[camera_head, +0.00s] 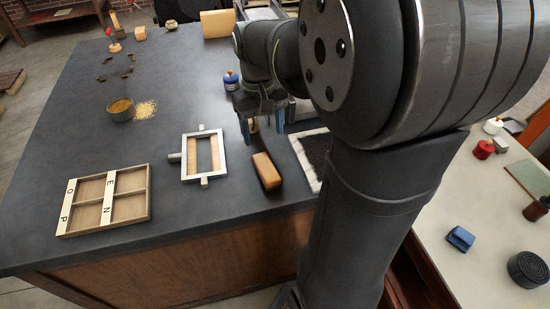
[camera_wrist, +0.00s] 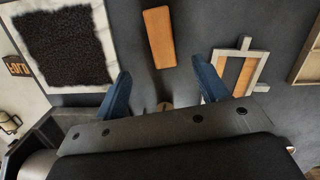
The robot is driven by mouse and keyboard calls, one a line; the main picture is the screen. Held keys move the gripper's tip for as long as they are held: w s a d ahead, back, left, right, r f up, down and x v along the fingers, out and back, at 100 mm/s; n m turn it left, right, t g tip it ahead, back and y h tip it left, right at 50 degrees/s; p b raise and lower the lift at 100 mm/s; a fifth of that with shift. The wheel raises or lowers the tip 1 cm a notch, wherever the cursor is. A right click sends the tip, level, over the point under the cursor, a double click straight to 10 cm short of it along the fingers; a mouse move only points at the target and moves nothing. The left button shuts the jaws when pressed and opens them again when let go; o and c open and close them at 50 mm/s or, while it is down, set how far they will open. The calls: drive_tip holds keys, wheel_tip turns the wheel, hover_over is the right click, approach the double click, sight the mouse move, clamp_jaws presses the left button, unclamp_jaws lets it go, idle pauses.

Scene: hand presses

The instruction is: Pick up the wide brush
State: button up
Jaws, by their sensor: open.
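The wide brush appears to be the orange-brown wooden block with a dark underside (camera_head: 267,170); it lies on the dark table and I cannot make out bristles. In the wrist view, the wooden block (camera_wrist: 160,38) lies beyond the fingertips, roughly centred between them. My gripper (camera_head: 265,122) has blue fingers pointing down, over the table behind the block in the head view. In the wrist view my gripper (camera_wrist: 163,78) is open, with nothing held between the fingers. The fingers are apart from the block.
A grey metal frame (camera_head: 186,158) lies left of the block, and a black pad with a white border (camera_head: 316,150) right of it. A lettered wooden tray (camera_head: 146,197), a bowl (camera_head: 120,110) beside spilled grains and a blue jar (camera_head: 231,81) stand on the table. Table (camera_head: 190,215) in front is clear.

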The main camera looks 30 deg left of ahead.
hover_over(266, 167)
wheel_tip(266, 167, down, 8)
drive_tip(key=shift+w+r, duration=0.1)
wheel_tip(266, 167, down, 5)
drive_tip(key=shift+f, duration=0.15)
drive_tip(key=c, duration=1.1)
